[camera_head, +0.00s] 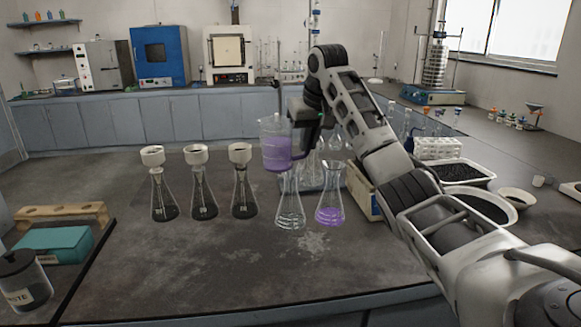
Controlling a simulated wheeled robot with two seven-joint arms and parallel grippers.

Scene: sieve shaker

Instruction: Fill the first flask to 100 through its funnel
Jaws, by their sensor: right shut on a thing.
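My right gripper (303,130) is shut on a clear jug (277,148) with purple liquid in it. It holds the jug upright above the bench, to the right of the funnel flasks. Three conical flasks stand in a row: the left one (164,197), the middle one (204,197) and the right one (243,195). Each has a pale funnel on top: left (152,156), middle (196,154), right (240,152). I see no purple liquid in these three. My left gripper is out of view.
A clear flask (290,207) without a funnel stands below the jug, and a flask with purple liquid (329,205) stands beside it. A waste jar (24,284) and a teal box (52,250) are at the left. The bench in front of the flasks is clear.

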